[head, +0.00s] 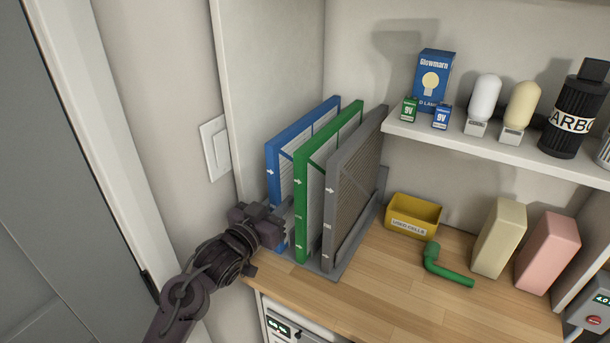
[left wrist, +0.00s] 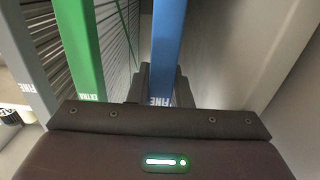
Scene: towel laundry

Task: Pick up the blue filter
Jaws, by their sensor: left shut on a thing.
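The blue filter (head: 285,150) stands upright at the left of a grey rack (head: 330,265) on the wooden counter. The green filter (head: 302,215) and the grey filter (head: 332,200) stand to its right. My left gripper (head: 272,222) is at the lower front edge of the blue filter and is shut on it. In the left wrist view the blue filter (left wrist: 165,50) runs down between the dark fingers, with the green filter (left wrist: 85,50) close to its left and apart from the fingers. The gripper hides the lower front of the blue filter. My right gripper is not in view.
A wall switch (head: 215,148) and side panel are close to the left of the filters. A yellow bin (head: 413,215), a green pipe (head: 445,268) and two blocks stand on the counter at right. A shelf (head: 490,150) above holds boxes, bulbs and a black canister.

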